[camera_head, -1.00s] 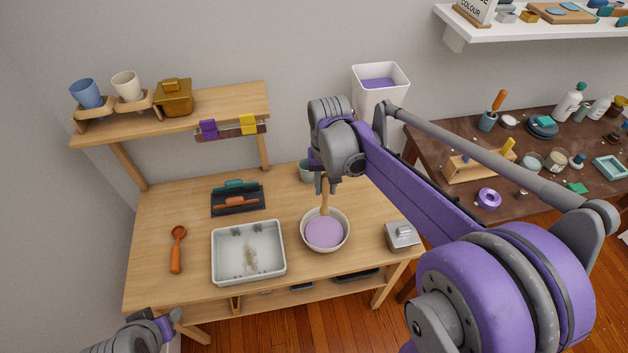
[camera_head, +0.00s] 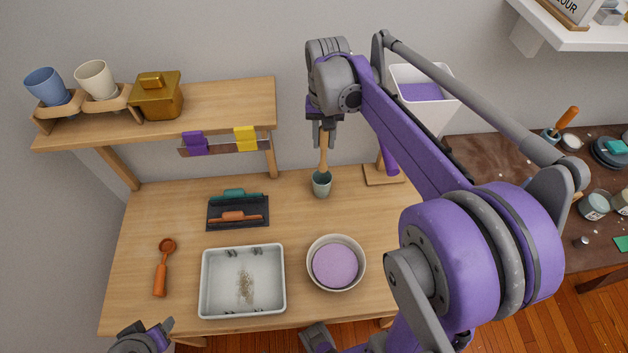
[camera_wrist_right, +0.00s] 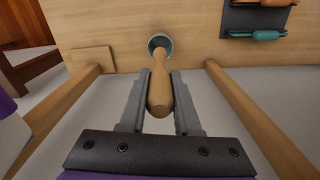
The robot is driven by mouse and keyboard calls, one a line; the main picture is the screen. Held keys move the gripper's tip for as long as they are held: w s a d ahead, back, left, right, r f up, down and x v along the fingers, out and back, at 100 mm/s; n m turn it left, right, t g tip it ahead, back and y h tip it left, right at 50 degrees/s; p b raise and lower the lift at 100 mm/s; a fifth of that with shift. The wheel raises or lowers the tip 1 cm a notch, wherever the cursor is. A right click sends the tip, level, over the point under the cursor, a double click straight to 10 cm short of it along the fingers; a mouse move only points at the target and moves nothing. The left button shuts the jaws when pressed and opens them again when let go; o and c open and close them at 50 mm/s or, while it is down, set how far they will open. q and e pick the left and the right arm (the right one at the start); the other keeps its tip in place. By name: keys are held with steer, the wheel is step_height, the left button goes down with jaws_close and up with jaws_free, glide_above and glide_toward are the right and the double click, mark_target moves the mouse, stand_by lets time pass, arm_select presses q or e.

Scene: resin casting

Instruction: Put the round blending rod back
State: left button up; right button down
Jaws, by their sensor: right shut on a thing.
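The round blending rod (camera_head: 323,155) is wooden and is held close to upright by my right gripper (camera_head: 324,128), which is shut on it. Its lower end is at the mouth of a small grey-green cup (camera_head: 321,188) at the back of the wooden bench. In the right wrist view the rod (camera_wrist_right: 160,90) lies between both fingers (camera_wrist_right: 159,105) and reaches to the cup's opening (camera_wrist_right: 160,43). I cannot tell how deep its tip is. My left gripper (camera_head: 148,332) shows at the bottom left edge, apart from everything; its jaw state is unclear.
A bowl of lilac material (camera_head: 335,266) and a pale tray (camera_head: 206,285) stand in front on the bench. An orange scoop (camera_head: 161,275) lies left. A dark tool holder (camera_head: 238,210) is left of the cup. A stand with a white hopper (camera_head: 425,95) is close on the right.

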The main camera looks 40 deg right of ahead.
mark_target(323, 162)
steer(key=shift+w+f, duration=0.1)
steer(key=shift+f, duration=0.25)
step_height(323, 162, down, 9)
steer(key=shift+f+b, duration=0.1)
steer(key=shift+b, duration=0.25)
steer(key=c, duration=1.1)
jaws_free()
steer(key=shift+f, duration=0.15)
steer(key=o, duration=0.5)
